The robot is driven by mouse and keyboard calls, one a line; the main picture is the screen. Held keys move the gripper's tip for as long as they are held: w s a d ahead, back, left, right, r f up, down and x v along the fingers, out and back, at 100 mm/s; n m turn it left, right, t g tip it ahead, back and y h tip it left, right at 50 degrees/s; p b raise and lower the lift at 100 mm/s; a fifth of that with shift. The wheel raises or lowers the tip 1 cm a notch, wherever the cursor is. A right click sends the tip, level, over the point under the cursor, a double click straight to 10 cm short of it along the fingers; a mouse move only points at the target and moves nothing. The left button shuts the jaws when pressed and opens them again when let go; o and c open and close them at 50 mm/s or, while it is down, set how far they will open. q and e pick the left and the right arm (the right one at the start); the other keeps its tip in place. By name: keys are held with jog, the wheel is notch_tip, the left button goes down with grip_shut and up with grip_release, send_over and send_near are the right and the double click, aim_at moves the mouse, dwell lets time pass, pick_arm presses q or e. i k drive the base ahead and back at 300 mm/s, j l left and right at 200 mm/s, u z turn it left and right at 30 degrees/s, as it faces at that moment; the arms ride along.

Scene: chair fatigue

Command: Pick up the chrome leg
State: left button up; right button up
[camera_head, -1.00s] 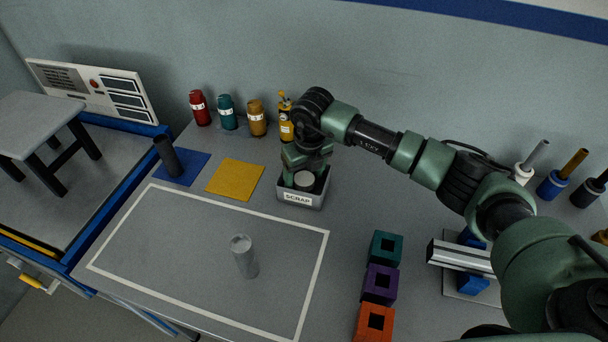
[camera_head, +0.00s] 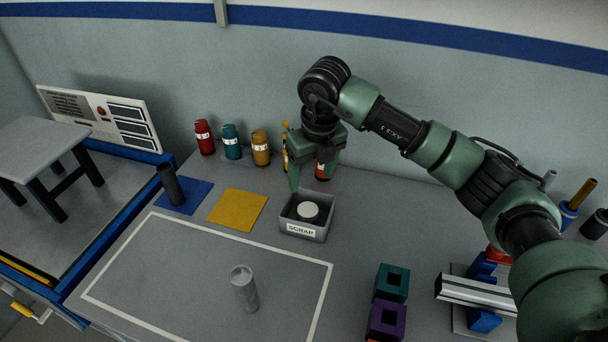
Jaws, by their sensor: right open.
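The chrome leg (camera_head: 245,290) is a short shiny grey cylinder. It stands upright inside the white outlined area on the table, at lower middle. My right gripper (camera_head: 309,181) is open and empty above the grey scrap bin (camera_head: 304,231), well behind the chrome leg and to its right. A white-topped round piece (camera_head: 308,211) lies in the scrap bin, below the fingers and apart from them. My left gripper is not in view.
A dark leg (camera_head: 169,184) stands on a blue mat (camera_head: 195,196), beside a yellow mat (camera_head: 238,208). Several bottles line the wall. Teal (camera_head: 391,281) and purple (camera_head: 386,318) sockets stand at right. The outlined area is otherwise clear.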

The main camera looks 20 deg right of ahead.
aim_at(241, 279)
jog(key=k+j, duration=1.25)
